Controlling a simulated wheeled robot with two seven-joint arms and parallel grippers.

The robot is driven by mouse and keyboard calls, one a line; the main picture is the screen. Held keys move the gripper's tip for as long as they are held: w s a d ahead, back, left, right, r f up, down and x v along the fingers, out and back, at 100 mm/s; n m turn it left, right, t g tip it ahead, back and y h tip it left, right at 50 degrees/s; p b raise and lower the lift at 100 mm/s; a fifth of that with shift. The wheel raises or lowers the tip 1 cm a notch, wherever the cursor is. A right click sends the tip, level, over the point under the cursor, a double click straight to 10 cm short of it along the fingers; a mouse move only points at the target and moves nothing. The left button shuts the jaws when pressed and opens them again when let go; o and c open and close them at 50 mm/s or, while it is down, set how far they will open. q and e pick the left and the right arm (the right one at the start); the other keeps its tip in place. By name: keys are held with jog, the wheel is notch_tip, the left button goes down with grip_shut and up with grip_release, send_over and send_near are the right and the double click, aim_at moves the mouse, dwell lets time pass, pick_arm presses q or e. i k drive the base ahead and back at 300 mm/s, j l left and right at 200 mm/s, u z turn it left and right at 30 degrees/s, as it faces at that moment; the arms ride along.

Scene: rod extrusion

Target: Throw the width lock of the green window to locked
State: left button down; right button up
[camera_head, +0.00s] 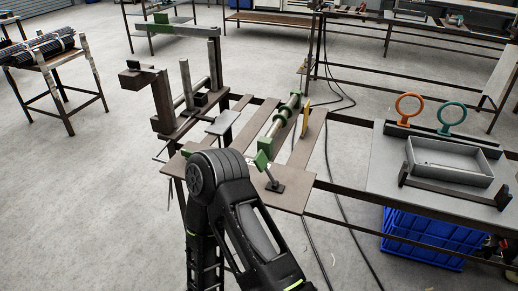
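Several green parts sit on the brown bench frame in the head view. A shaft with green collars (282,114) runs slantwise beside a small yellow plate (306,117). One of my arms rises from the bottom and hides part of the bench's near side. Neither gripper shows.
A tall frame (162,98) with green pads stands at the bench's left. At right, a table (388,155) bears a grey tray (450,160), an orange ring (408,96) and a teal ring (452,105). A blue crate (430,238) is below. Cables cross the floor.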

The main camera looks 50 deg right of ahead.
aim_at(261, 161)
jog(key=z, duration=1.65)
jog(key=k+j+u, duration=0.2)
jog(key=j, duration=0.3)
jog(key=j+u, duration=0.15)
jog(key=j, duration=0.4)
jog(key=k+j+u, duration=0.2)
jog(key=j, duration=0.35)
jog(key=i, duration=0.05)
